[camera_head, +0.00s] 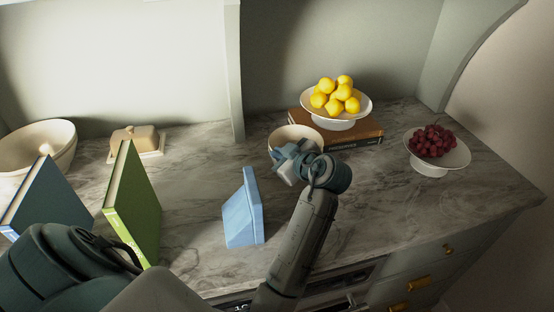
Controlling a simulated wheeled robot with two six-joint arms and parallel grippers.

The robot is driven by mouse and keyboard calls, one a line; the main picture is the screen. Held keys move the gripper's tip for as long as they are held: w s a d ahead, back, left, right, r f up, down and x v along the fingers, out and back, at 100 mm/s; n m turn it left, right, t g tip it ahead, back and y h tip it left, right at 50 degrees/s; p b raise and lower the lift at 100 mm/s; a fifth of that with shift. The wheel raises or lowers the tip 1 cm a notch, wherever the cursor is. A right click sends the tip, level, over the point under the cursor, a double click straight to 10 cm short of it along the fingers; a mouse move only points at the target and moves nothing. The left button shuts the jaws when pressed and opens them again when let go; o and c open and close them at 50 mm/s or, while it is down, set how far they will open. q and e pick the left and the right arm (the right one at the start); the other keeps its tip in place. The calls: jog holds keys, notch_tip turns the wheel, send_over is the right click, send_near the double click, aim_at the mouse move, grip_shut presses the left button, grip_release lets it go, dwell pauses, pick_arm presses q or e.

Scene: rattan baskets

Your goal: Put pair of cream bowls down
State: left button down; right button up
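A cream bowl (297,132) is at the middle back of the counter, in front of the books under the lemon stand. My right gripper is not in view.
A blue upright object (243,212) stands left of my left forearm. Green (133,200) and dark blue (45,203) books stand at left. A butter dish (135,142), lemon stand (335,120) and grape bowl (437,158) are farther back. The right front counter is clear.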

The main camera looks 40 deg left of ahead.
pick_arm(q)
notch_tip(320, 180, down, 3)
jog(key=shift+r+p, duration=0.1)
jog(key=shift+p, duration=0.35)
jog(key=shift+f, duration=0.25)
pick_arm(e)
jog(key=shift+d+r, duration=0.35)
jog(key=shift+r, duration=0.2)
pick_arm(q)
jog(key=c, duration=2)
grip_release()
jog(key=shift+f, duration=0.15)
jog(key=o, duration=0.4)
jog(key=shift+d, duration=0.1)
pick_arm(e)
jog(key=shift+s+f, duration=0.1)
